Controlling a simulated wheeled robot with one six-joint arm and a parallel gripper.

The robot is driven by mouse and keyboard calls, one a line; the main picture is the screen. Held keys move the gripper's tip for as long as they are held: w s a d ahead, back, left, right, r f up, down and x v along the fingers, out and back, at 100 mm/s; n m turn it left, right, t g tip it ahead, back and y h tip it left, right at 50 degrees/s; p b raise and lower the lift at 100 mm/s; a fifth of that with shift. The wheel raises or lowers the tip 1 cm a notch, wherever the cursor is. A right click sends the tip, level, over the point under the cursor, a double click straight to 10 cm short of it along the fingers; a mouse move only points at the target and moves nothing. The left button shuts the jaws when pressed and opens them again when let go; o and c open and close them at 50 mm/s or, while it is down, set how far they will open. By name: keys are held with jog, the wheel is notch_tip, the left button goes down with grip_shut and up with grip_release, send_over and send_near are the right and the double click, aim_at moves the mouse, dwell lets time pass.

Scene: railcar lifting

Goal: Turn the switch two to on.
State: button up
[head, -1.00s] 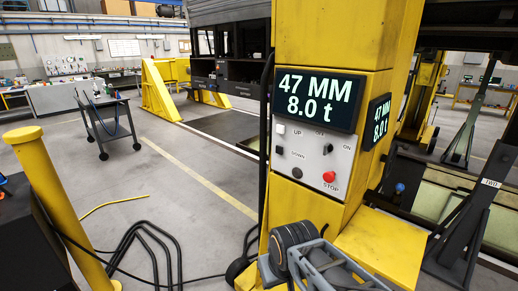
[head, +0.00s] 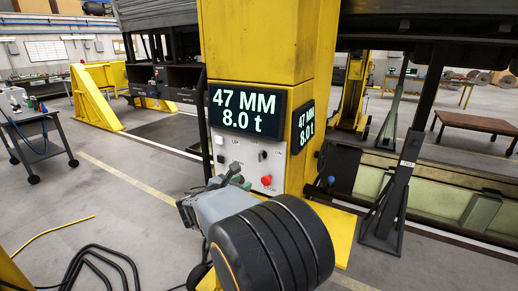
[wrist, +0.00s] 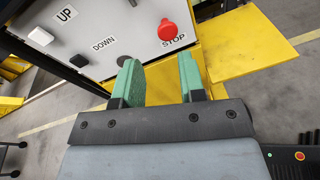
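The rotary switch (head: 262,155) is a small dark knob on the grey control panel (head: 245,150), between a partly legible upper label and the "ON" label. I cannot tell its exact setting. My gripper (wrist: 160,82) is open and empty, its two green-padded fingers apart below the panel's "DOWN" and "STOP" labels. In the head view my gripper (head: 228,180) is in front of the panel's lower left, partly hidden by my arm.
The red stop button (head: 267,181) is below the switch; it also shows in the wrist view (wrist: 168,31). A white button (head: 219,140) is at the panel's left. The display (head: 246,110) reads 47 MM, 8.0 t. A black stand (head: 392,195) is on the right.

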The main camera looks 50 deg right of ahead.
aim_at(259, 154)
jog(key=w+d+r+n+p, duration=0.1)
jog(key=w+d, duration=0.1)
jog(key=d, duration=0.3)
jog(key=w+d+n+t+h+p, duration=0.1)
jog(key=w+d+p, duration=0.1)
jog(key=d, duration=0.3)
jog(key=w+d+r+n+p, duration=0.1)
jog(key=w+d, duration=0.1)
jog(key=d, duration=0.3)
jog(key=shift+w+r+n+t+h, duration=0.1)
jog(key=shift+r+n+t+h, duration=0.2)
jog(key=shift+h, duration=0.1)
grip_shut()
